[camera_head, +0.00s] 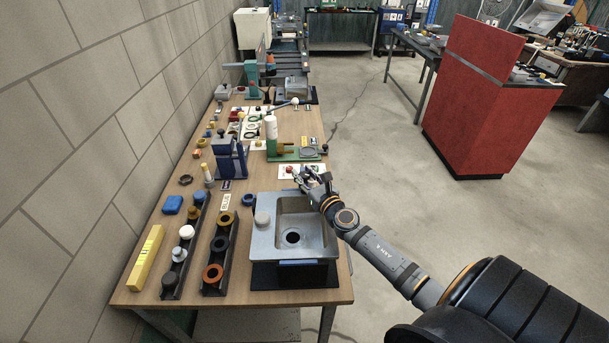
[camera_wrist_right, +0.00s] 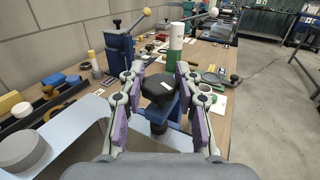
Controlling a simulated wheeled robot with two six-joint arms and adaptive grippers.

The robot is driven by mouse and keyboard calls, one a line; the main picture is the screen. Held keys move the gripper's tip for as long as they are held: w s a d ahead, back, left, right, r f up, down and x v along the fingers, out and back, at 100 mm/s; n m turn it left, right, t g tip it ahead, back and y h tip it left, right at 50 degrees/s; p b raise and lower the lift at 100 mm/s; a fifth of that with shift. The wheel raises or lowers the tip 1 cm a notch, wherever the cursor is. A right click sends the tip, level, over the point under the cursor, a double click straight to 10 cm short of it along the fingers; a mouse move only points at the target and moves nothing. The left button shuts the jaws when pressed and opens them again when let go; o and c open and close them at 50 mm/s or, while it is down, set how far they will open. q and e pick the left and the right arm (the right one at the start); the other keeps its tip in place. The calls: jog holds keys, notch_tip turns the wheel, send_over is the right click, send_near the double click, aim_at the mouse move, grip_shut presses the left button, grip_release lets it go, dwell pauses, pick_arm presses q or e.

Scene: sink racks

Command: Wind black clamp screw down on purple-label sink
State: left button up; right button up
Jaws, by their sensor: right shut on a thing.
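The steel sink (camera_head: 322,236) sits in a dark stand near the table's front right; part of its rim shows in the wrist view (camera_wrist_right: 60,132). My right gripper (camera_head: 308,178) is at the sink's far right edge. In the right wrist view its padded fingers (camera_wrist_right: 159,100) are shut on the black clamp screw's knob (camera_wrist_right: 158,87), one finger on each side. A blue clamp body (camera_wrist_right: 178,106) shows beneath the knob, with a dark lower part under it. In the head view the gripper hides the clamp. I cannot make out a purple label. My left gripper is not in view.
A grey round cap (camera_head: 262,218) stands on the sink's left rim. Dark racks with rings (camera_head: 221,245) lie to the left. A blue press (camera_head: 229,160) and a green fixture with a white cylinder (camera_head: 271,137) stand behind.

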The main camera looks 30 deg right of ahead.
jog(key=shift+c, duration=0.5)
jog(key=shift+a+r+m+h+p, duration=0.15)
jog(key=shift+m+h+p, duration=0.7)
jog(key=shift+h, duration=0.45)
jog(key=shift+m+g+h+p, duration=0.45)
jog(key=shift+m+h, duration=0.3)
jog(key=shift+h, duration=0.25)
jog(key=shift+m+g+h, duration=0.35)
jog(key=shift+m+h, duration=0.15)
jog(key=shift+h, duration=0.3)
jog(key=shift+f+m+g+h+b, duration=0.15)
jog(key=shift+m+g+h, duration=0.25)
jog(key=shift+h, duration=0.2)
jog(key=shift+f+m+g+h+b, duration=0.15)
jog(key=shift+m+g+h, duration=0.2)
jog(key=shift+h, duration=0.25)
jog(key=shift+w+m+g+h+b, duration=0.1)
jog(key=shift+m+g+h+b, duration=0.5)
jog(key=shift+m+h, duration=0.4)
jog(key=m+g+h+b, duration=0.1)
jog(key=m+g+h, duration=0.1)
jog(key=shift+g, duration=0.35)
jog(key=shift+r+m+g+h+b, duration=0.2)
jog(key=shift+m+g+h+b, duration=0.5)
jog(key=shift+g+h, duration=0.15)
jog(key=shift+r, duration=0.1)
